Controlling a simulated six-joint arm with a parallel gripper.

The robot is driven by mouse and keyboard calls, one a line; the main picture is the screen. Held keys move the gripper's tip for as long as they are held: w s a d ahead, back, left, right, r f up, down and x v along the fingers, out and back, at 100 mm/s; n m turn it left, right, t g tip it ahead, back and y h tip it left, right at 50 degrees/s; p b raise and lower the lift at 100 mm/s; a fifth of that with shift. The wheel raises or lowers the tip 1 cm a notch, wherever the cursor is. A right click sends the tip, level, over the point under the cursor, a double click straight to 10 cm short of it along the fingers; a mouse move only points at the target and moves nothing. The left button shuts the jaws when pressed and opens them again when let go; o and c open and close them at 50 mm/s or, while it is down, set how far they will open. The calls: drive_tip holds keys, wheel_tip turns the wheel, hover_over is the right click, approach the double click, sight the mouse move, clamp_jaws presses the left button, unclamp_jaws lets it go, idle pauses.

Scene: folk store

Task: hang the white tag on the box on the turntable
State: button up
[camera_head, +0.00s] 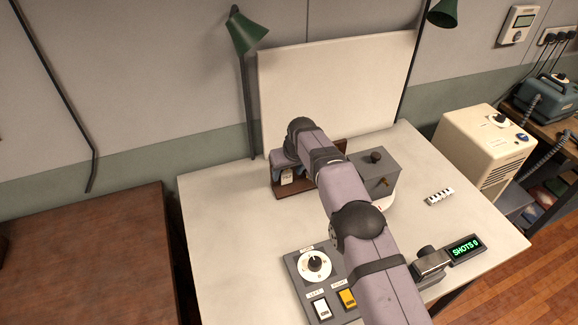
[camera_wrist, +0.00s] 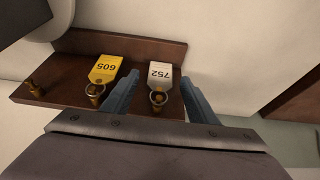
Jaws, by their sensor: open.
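The white tag (camera_wrist: 160,75), marked 752, hangs by its ring on a brass hook of a brown wooden rack in the wrist view. My gripper (camera_wrist: 155,88) is open, with its blue fingers on either side of the white tag. I cannot tell whether they touch it. In the head view the white tag (camera_head: 287,176) shows small at the rack, beside my wrist. The grey box (camera_head: 377,172) with a dark knob on top and a small brass hook on its front stands on the white turntable (camera_head: 386,203). My arm hides part of the turntable.
A yellow tag (camera_wrist: 107,68), marked 605, hangs left of the white one on the rack (camera_wrist: 60,92). A control panel (camera_head: 301,266) with a dial, a camera and a display (camera_head: 466,249) reading SHOTS 0 stand near the front. A black-and-white scale bar (camera_head: 439,196) lies right.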

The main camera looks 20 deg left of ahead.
drive_tip(key=shift+a+f, duration=0.1)
drive_tip(key=shift+f, duration=0.3)
drive_tip(key=shift+w, duration=0.1)
drive_tip(key=c, duration=1.1)
drive_tip(key=shift+r, duration=0.35)
drive_tip(key=shift+s+d, duration=0.35)
drive_tip(key=shift+s+d+b, duration=0.25)
drive_tip(key=shift+s+b, duration=0.05)
drive_tip(key=shift+b, duration=0.05)
drive_tip(key=shift+s+d, duration=0.1)
